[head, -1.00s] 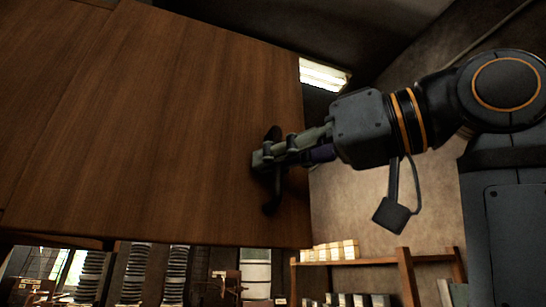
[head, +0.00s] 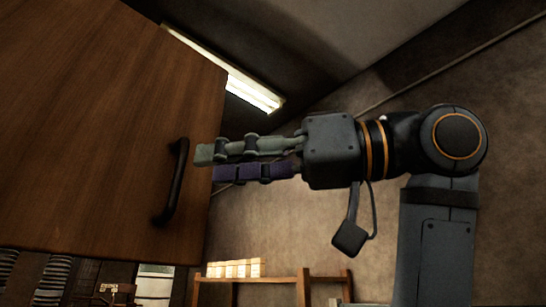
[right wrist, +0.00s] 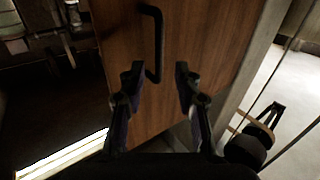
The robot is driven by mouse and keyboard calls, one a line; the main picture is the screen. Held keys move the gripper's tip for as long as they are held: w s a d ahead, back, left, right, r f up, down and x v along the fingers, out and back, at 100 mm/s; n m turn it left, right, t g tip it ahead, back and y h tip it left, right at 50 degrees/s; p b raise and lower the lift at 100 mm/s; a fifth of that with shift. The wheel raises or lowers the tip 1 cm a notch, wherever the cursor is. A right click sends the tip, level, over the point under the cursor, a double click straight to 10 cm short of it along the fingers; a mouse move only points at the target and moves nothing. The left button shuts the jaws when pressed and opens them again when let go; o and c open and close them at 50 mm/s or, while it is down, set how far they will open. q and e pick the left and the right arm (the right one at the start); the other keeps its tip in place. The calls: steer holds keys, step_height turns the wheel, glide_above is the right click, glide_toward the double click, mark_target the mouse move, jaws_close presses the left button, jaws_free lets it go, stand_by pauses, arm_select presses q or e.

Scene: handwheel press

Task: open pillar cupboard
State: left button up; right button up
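The cupboard's brown wooden door (head: 90,130) fills the left of the head view. Its black bar handle (head: 174,180) is near the panel's right edge. My right gripper (head: 208,165) is just right of the handle, with its fingers pointing left at it. In the right wrist view the gripper (right wrist: 160,72) is open, its fingers apart and empty. There the handle (right wrist: 157,40) lies beyond the fingertips, roughly in line with the gap. I cannot tell whether the door stands ajar. My left gripper is in neither view.
A wooden shelf (head: 250,279) with pale boxes stands low against the wall. A lit ceiling lamp (head: 250,88) is behind the door's upper edge. The space right of the panel, around my arm, looks free.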

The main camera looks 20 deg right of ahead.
steer(key=v, duration=0.5)
steer(key=shift+s+d, duration=0.2)
steer(key=shift+d, duration=0.15)
